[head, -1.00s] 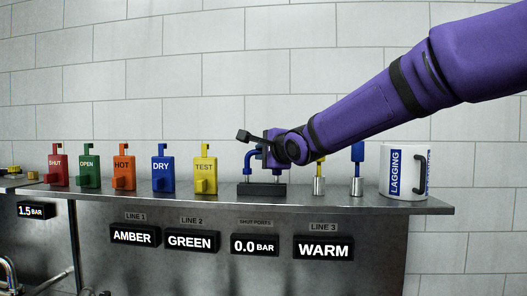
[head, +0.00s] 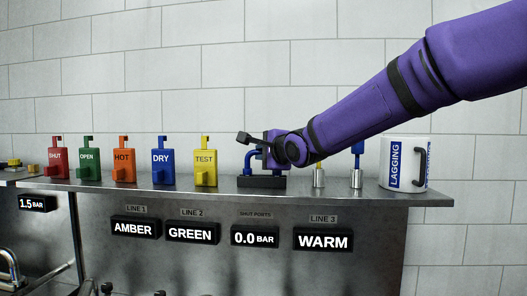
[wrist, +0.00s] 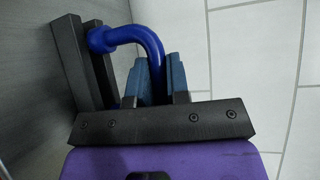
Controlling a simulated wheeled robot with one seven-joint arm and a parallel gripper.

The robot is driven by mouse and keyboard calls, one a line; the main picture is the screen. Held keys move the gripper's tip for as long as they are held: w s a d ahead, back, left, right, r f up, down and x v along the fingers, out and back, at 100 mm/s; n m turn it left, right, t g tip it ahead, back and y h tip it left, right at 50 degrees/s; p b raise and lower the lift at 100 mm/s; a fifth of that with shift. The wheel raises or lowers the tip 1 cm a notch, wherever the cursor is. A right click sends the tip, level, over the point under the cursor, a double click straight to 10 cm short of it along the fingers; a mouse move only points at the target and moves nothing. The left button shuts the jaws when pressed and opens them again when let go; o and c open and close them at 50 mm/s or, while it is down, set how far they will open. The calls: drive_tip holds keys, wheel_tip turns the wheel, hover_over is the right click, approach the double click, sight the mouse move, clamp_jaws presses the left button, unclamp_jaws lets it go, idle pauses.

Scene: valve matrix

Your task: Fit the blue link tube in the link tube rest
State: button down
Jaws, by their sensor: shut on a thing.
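The blue link tube (head: 250,157) is a bent tube at the black link tube rest (head: 262,182) on the steel shelf. In the head view its left leg reaches down to the rest; my gripper (head: 268,150) hides much of the rest of it. In the wrist view the blue tube (wrist: 135,36) curves between the jaws of my gripper (wrist: 160,78), which are shut on it. One end of the tube meets a dark block, the rest (wrist: 72,45), at the left. I cannot tell how deep the ends sit.
Red, green, orange, blue and yellow tags (head: 205,168) stand in a row to the left. Two metal posts (head: 318,177) and a white LAGGING mug (head: 404,163) stand to the right. The shelf edge drops to labelled displays (head: 255,238).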

drive_tip(key=shift+f, duration=0.15)
drive_tip(key=c, duration=1)
unclamp_jaws()
drive_tip(key=shift+s, duration=0.1)
drive_tip(key=v, duration=1)
drive_tip(key=shift+s+d, duration=0.25)
drive_tip(key=shift+d, duration=0.05)
drive_tip(key=shift+r, duration=4.05)
